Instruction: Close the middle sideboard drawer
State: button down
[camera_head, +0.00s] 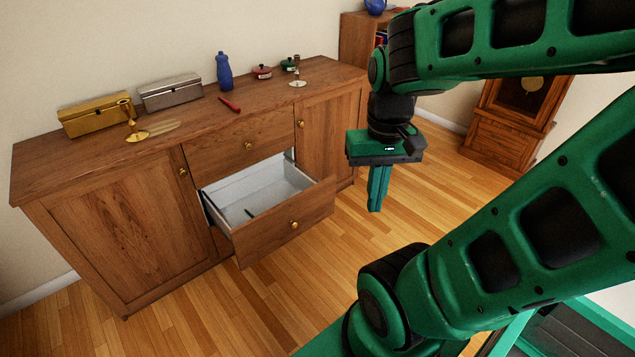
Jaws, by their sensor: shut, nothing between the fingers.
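The wooden sideboard (120,230) stands against the wall. Its middle drawer (275,228) is pulled well out, showing a white interior with a small dark green item (250,213) inside. A round brass knob (295,225) is on the drawer front.
On the sideboard top are a gold box (95,115), a silver box (171,92), a blue bottle (224,72), a red item (229,104) and candlesticks. Side doors (310,130) are shut. Wooden floor (330,265) is clear before the drawer. A wooden cabinet (505,130) stands at right.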

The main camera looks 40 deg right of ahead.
aim_at(284, 204)
jog(key=i, duration=0.9)
jog(key=z, duration=0.1)
